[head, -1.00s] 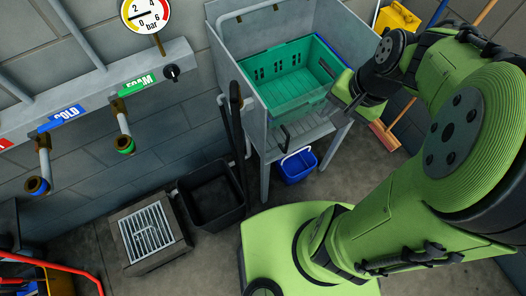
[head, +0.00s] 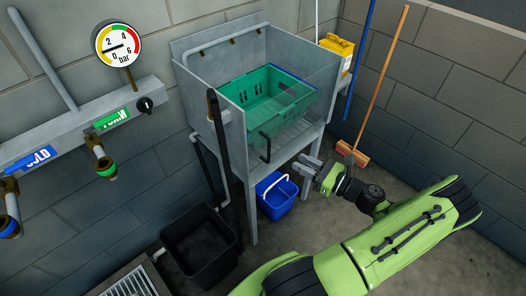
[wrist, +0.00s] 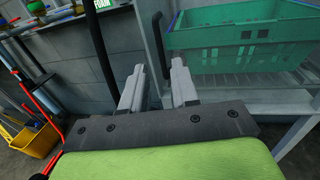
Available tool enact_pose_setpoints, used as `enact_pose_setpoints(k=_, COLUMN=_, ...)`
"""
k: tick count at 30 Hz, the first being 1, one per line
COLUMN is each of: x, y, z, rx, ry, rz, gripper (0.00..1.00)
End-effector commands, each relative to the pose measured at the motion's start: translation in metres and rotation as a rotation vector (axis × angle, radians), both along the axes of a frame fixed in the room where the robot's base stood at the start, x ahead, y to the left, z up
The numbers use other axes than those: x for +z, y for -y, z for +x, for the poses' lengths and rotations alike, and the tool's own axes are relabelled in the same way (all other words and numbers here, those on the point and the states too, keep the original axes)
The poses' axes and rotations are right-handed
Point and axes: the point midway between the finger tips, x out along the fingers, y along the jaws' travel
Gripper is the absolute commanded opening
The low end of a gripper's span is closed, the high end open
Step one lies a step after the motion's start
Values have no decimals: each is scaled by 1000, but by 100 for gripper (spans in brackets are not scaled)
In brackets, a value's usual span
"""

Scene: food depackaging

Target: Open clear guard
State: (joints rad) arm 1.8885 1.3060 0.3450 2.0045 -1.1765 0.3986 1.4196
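The clear guard (head: 292,112) is a see-through panel across the front of the grey sink stand, in front of a green crate (head: 240,108). It looks closed. Its black handle (head: 265,147) is at the panel's lower left in the head view. In the wrist view the black handle (wrist: 160,45) stands upright ahead of the fingertips, roughly in line with the gap between them. My gripper (head: 308,163) is open and empty, to the right of the handle and slightly lower in the head view. Its two grey fingers (wrist: 157,80) are apart and do not appear to touch the handle.
A blue bucket (head: 275,195) stands under the sink. A black bin (head: 200,240) is at its left, near a floor grate (head: 130,285). A black upright post (head: 218,135) stands at the sink's left front. A broom (head: 375,90) leans on the right wall.

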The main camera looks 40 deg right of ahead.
Motion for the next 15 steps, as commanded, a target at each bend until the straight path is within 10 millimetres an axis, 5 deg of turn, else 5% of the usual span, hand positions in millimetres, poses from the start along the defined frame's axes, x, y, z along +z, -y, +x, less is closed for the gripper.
enact_pose_setpoints(k=9, x=-2, y=-21, z=80, rx=7, ry=0, rz=-2, gripper=29)
enact_pose_setpoints(k=15, x=-1, y=-28, z=114, rx=5, ry=-1, rz=-2, gripper=29)
